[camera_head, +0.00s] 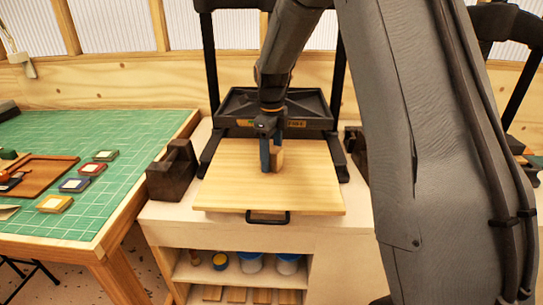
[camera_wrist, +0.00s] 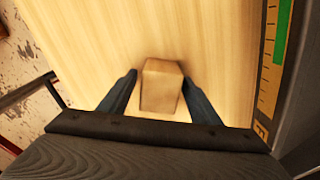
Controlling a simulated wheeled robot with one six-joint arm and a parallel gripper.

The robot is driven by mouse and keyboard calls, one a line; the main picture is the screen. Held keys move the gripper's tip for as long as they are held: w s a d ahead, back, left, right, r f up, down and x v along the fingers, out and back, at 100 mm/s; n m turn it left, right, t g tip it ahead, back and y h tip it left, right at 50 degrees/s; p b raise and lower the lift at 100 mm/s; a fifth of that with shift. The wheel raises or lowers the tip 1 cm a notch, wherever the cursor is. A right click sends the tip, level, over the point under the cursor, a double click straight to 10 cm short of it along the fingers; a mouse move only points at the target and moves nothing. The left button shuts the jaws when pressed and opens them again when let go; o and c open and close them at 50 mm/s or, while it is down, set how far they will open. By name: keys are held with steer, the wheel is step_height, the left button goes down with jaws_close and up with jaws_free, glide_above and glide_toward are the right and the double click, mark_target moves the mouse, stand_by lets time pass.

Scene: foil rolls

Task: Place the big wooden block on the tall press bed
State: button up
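The wooden block (camera_head: 278,157) is light brown and stands on the pale wooden press bed (camera_head: 230,185), near its middle; the wrist view shows it too (camera_wrist: 161,88). My gripper (camera_head: 271,165) points down over the bed, with one finger on each side of the block. In the wrist view, my gripper (camera_wrist: 160,78) shows narrow gaps between its dark blue fingers and the block, so it looks open around it. The block's underside is hidden, and it seems to rest on the bed.
The black press frame (camera_head: 212,75) rises behind the bed. A dark block-like holder (camera_head: 173,170) stands left of the bed. A green cutting mat (camera_head: 120,135) with a brown tray (camera_head: 45,175) and small coloured pads lies on the left table. Much of the bed is clear.

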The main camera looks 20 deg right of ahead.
mark_target(272, 149)
step_height(272, 149, up, 12)
steer(key=b, duration=0.3)
steer(key=shift+r+b, duration=0.15)
steer(key=shift+b, duration=0.15)
stand_by(0.5)
